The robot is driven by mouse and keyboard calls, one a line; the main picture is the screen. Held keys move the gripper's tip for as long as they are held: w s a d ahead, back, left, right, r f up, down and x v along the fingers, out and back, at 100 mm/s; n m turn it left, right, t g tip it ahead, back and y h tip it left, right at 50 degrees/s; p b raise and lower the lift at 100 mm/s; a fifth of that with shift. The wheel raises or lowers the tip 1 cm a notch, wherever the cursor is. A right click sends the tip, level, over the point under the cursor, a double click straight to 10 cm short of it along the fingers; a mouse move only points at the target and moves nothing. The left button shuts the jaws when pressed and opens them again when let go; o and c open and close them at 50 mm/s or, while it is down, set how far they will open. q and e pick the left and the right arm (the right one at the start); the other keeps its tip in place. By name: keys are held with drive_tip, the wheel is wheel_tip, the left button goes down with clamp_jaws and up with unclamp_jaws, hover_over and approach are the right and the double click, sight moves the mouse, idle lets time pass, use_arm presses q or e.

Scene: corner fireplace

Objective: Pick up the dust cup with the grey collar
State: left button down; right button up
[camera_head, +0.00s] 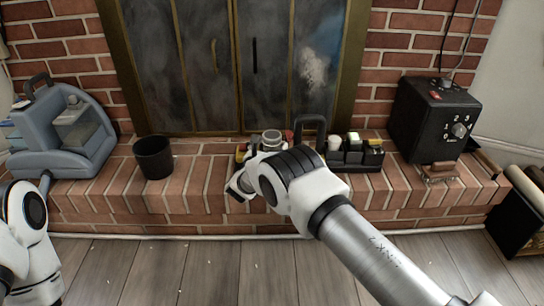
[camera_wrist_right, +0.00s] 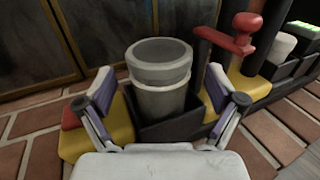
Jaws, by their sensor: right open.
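The dust cup (camera_wrist_right: 160,98) is a pale grey cylinder with a wide grey collar at its top. It stands upright in a dark square holder with yellow and red parts around it. In the head view the cup (camera_head: 271,138) shows just beyond my right wrist. My right gripper (camera_wrist_right: 158,92) is open, with one finger on each side of the cup. Gaps show between the fingers and the cup, and nothing is held. In the head view my right arm hides most of this gripper.
A red-handled part (camera_wrist_right: 230,38) stands close right of the cup. A dark caddy (camera_head: 355,157) with small items is right of it. A black bin (camera_head: 154,158), a blue-grey machine (camera_head: 60,135) and a black control box (camera_head: 432,120) share the brick hearth (camera_head: 195,185). Fireplace doors (camera_head: 235,60) stand behind.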

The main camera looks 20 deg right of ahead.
drive_tip(key=shift+r, duration=0.2)
drive_tip(key=c, duration=1.3)
